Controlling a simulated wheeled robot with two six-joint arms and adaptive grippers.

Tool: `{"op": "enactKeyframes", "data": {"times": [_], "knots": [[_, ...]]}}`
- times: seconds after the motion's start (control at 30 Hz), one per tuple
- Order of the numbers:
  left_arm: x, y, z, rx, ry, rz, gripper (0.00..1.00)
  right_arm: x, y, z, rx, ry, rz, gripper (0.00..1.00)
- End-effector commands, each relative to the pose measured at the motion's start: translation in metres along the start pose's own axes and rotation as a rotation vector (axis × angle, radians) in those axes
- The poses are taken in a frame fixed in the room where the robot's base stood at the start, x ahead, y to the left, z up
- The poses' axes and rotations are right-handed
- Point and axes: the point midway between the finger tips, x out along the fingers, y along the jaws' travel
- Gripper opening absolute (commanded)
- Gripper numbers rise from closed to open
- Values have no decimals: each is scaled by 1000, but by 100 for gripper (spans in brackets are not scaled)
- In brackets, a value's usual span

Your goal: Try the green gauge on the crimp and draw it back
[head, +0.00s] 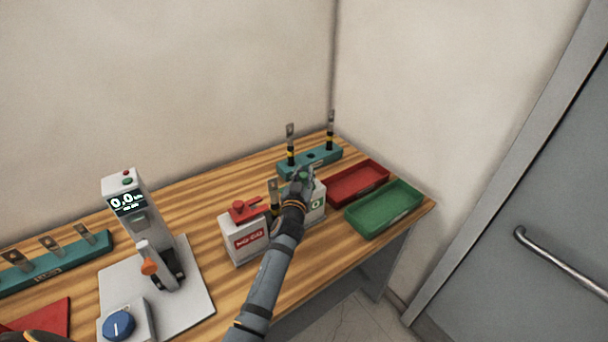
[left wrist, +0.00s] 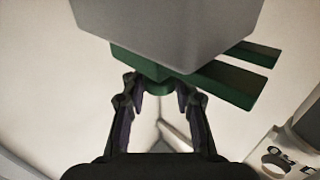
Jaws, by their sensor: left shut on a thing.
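My left gripper (head: 303,174) reaches over the right-hand white block (head: 316,205), which bears a green mark. In the left wrist view the gripper (left wrist: 158,92) is shut on the knob of the green gauge (left wrist: 225,84). The gauge's two prongs point right in that view, and a grey-white block (left wrist: 165,28) hides part of it. In the head view the hand mostly covers the gauge. A metal lug with a black and yellow crimp (head: 274,197) stands upright just left of the hand. My right gripper is not in view.
A red NO-GO gauge (head: 244,211) sits on its white block (head: 239,239). Behind stands a teal rack (head: 325,158) with two upright lugs. Red (head: 366,184) and green (head: 393,211) trays lie right. A tester (head: 125,196) reading 0.0 stands left.

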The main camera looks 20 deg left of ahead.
Motion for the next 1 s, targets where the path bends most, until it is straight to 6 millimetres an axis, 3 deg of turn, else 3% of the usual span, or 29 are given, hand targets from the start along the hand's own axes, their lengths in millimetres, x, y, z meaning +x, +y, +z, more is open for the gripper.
{"op": "enactKeyframes", "data": {"times": [0.57,0.6,0.77,1.0], "knots": [[-14,-13,2,-4,-2,0,0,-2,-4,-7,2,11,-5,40],[-14,-13,2,-4,-2,0,28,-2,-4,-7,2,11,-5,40],[-14,-13,1,-3,-2,0,50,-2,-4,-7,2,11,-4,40],[-14,-14,1,-2,-1,-1,52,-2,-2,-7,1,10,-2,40]]}}
